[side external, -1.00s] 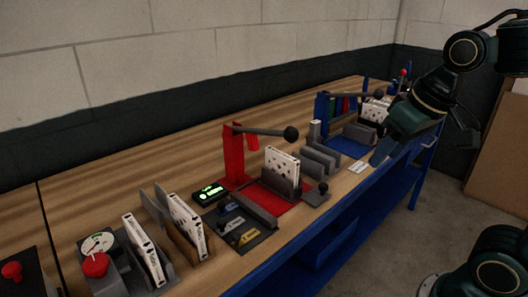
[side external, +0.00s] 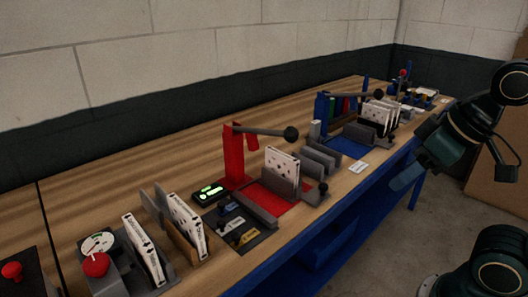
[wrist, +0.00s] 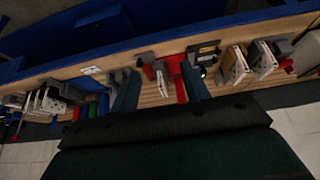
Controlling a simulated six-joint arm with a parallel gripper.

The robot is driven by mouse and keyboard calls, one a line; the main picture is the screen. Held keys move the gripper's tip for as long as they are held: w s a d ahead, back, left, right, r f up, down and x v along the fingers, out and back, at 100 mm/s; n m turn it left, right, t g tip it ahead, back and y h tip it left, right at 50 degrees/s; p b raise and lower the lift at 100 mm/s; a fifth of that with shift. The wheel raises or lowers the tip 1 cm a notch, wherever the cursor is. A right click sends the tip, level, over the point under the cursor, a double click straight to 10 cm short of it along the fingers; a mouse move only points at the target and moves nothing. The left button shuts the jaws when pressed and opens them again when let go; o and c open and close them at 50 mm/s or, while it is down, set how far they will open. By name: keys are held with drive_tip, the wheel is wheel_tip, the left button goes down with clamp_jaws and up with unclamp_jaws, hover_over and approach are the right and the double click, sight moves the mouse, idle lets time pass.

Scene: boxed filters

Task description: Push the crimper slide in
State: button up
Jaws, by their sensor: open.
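A red station with a lever arm (side external: 264,131) ending in a dark ball stands mid-bench. On its red base (side external: 262,196), a grey holder carries an upright white box (side external: 282,165). A small dark knob (side external: 323,188) sits on a grey block at the base's front right. This looks like the crimper and its slide; I cannot tell how far in the slide is. My gripper (side external: 402,180) is beyond the bench's front edge, apart from the station. In the wrist view its two fingers (wrist: 160,92) are spread and empty, with the red station (wrist: 176,68) showing between them.
A blue station (side external: 322,110) with a similar lever stands farther right, beside several white boxes (side external: 380,115). Left of the red station are a green-lit display (side external: 208,193), boxes in a wooden rack (side external: 190,228) and a gauge (side external: 98,243). A white card (side external: 358,168) lies near the front edge.

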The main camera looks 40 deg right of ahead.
drive_tip(key=m+g, duration=0.6)
drive_tip(key=m, duration=0.3)
hover_over(324, 185)
drive_tip(key=shift+f, duration=2.45)
drive_tip(key=shift+f, duration=0.15)
wheel_tip(324, 185, down, 14)
drive_tip(key=shift+r, duration=0.25)
clamp_jaws()
